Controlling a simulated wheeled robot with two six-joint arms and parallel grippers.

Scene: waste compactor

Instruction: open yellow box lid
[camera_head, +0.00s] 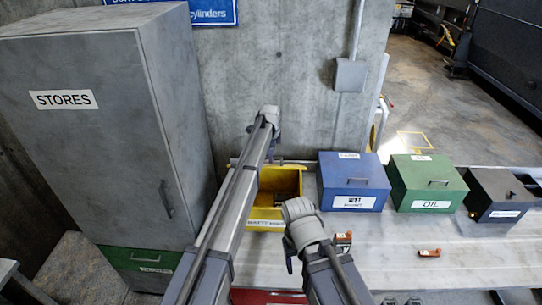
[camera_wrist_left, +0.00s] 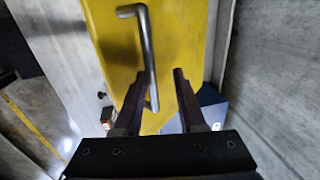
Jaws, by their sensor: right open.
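The yellow box (camera_head: 275,221) stands on the bench beside the blue box. Its top is uncovered in the head view, with dark items inside. The yellow lid (camera_wrist_left: 185,35) fills the middle of the left wrist view and carries a bent metal handle (camera_wrist_left: 148,45). My left gripper (camera_wrist_left: 158,88) has its fingers apart, with the handle's lower end between them, nearer the left finger. In the head view my left arm covers part of the box and its fingers are hidden. My right arm's end is in front of the box; its fingertips do not show clearly.
A blue box (camera_head: 353,184), a green box (camera_head: 428,184) and a dark grey box (camera_head: 499,197) stand in a row to the right. Small orange items (camera_head: 429,253) lie on the bench (camera_head: 470,265). A grey STORES cabinet (camera_head: 100,135) rises at left, a concrete wall (camera_head: 295,80) behind.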

